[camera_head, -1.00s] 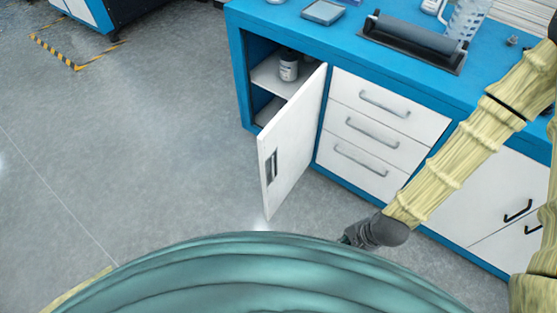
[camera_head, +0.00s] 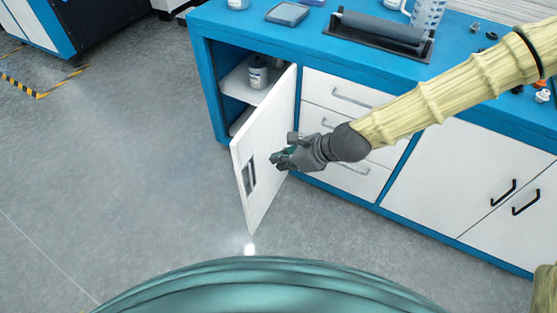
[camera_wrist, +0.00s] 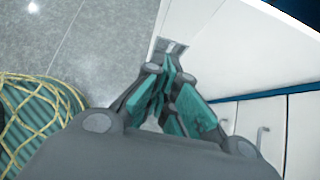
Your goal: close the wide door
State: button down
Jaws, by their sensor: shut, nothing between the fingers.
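The wide door (camera_head: 262,150) is a white panel at the left end of the blue cabinet. It stands well open, swung out toward me, with a recessed grey handle (camera_head: 249,174) near its free edge. In the wrist view the door (camera_wrist: 235,50) fills the upper right, and its handle (camera_wrist: 172,46) shows just beyond the fingers. My gripper (camera_head: 283,160) is shut and empty, in front of the door's right-hand face near the handle. I cannot tell whether it touches the door. It also shows in the wrist view (camera_wrist: 172,90).
A white bottle (camera_head: 258,72) stands on a shelf inside the open compartment. Drawers with bar handles (camera_head: 351,97) are right of the door, behind my arm. A roller device (camera_head: 380,30) and a grey tray (camera_head: 288,13) sit on the blue top.

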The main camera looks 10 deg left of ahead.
send_near(242, 164)
notch_tip(242, 164, down, 4)
jog(key=shift+w+a+r, duration=0.1)
jog(key=shift+w+a, duration=0.15)
jog(key=shift+a, duration=0.55)
jog(key=shift+w+a+r, duration=0.1)
jog(key=shift+w+a, duration=0.15)
jog(key=shift+a, duration=0.55)
